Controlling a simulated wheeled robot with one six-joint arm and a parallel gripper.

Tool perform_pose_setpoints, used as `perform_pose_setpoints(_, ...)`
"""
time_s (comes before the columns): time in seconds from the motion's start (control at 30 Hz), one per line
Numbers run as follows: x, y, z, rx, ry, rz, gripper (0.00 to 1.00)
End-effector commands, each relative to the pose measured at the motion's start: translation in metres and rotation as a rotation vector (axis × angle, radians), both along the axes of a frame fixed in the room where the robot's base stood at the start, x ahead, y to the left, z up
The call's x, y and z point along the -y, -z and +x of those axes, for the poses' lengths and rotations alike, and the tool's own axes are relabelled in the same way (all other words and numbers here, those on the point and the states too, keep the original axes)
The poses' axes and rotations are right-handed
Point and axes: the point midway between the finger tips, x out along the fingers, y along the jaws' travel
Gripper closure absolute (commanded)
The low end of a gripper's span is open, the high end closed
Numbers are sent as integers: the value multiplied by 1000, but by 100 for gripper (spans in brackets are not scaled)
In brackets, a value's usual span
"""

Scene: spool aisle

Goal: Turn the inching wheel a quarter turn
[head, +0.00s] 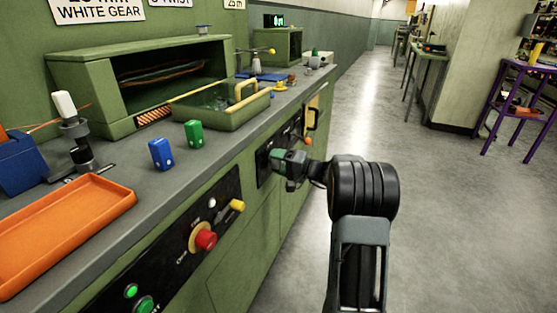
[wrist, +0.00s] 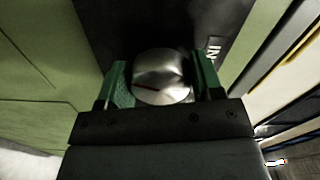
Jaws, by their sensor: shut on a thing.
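The inching wheel is a silver metal knob (wrist: 162,78) with a dark red mark on its face, set on a black panel. In the wrist view it sits between the two green fingers of my gripper (wrist: 160,88), one on each side, and the gripper is shut on it. In the head view my gripper (head: 290,168) reaches left to the black panel (head: 268,155) on the front of the green bench. There the gripper hides the wheel.
An orange tray (head: 65,228), a blue block (head: 161,153), a green block (head: 194,133) and a green tray with a yellow handle (head: 222,104) rest on the benchtop. The aisle floor (head: 340,120) is clear.

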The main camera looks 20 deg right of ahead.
Motion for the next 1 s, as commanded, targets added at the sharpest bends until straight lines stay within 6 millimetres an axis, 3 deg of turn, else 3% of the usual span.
perform_pose_setpoints(1.0,1,-7,1,-647,2,705,63)
